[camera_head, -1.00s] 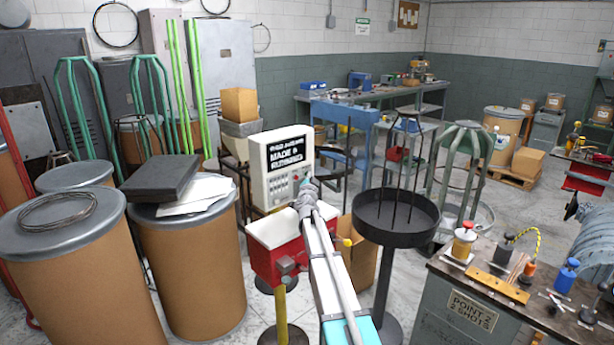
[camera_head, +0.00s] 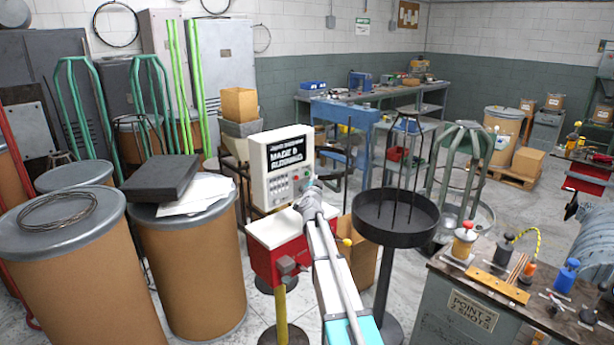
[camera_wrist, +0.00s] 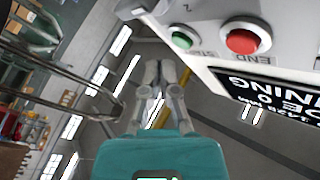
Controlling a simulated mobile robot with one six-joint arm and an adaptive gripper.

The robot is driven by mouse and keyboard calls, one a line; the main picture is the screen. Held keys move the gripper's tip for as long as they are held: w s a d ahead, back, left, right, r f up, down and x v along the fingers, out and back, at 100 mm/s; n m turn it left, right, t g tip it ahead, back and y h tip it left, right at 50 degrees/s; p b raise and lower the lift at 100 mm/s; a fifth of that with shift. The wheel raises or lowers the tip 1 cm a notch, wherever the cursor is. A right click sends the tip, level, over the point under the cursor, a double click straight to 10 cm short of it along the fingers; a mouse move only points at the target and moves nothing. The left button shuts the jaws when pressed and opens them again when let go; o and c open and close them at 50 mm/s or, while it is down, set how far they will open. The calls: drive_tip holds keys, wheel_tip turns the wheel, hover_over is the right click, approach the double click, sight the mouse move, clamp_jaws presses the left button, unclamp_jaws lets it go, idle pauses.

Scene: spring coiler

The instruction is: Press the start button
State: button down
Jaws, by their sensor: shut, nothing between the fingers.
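The start button (camera_wrist: 183,38) is a small green button in a light ring on the white control panel, seen upside down in the wrist view. Lettering partly reading "START" is beside it. My gripper (camera_wrist: 161,66) is shut and empty, apart from the button and below it in the wrist view.
A larger red button (camera_wrist: 242,40) marked "END" is close beside the green one. A black round pan on a stand (camera_head: 397,218) is just right of my arm. Brown drums (camera_head: 190,270) stand at left. A grey bench (camera_head: 470,310) with tools is at right.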

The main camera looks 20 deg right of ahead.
drive_tip(key=s, duration=0.1)
drive_tip(key=s+d, duration=0.1)
drive_tip(key=s, duration=0.2)
drive_tip(key=shift+s+d, duration=0.1)
drive_tip(key=shift+d, duration=0.15)
idle(0.8)
drive_tip(key=s+a+f+n+g+y+p, duration=0.1)
drive_tip(key=s+a+f+n+g+y, duration=0.35)
drive_tip(key=a, duration=0.65)
drive_tip(key=s+a+f+n+g+y+p, duration=0.1)
drive_tip(key=s+a+f+n+g+y, duration=0.1)
drive_tip(key=s+a+f+n+y, duration=0.6)
drive_tip(key=s+a+f+g+h, duration=0.1)
drive_tip(key=s+a+g, duration=0.2)
drive_tip(key=s, duration=0.6)
drive_tip(key=s+a+f+g+h+p, duration=0.1)
drive_tip(key=s+a+f+g+h, duration=0.1)
drive_tip(key=s, duration=0.7)
drive_tip(key=s+a+f+g+h+p, duration=0.1)
drive_tip(key=s+a+g, duration=0.3)
drive_tip(key=s, duration=0.5)
drive_tip(key=shift+f+g, duration=0.15)
drive_tip(key=shift+g, duration=1)
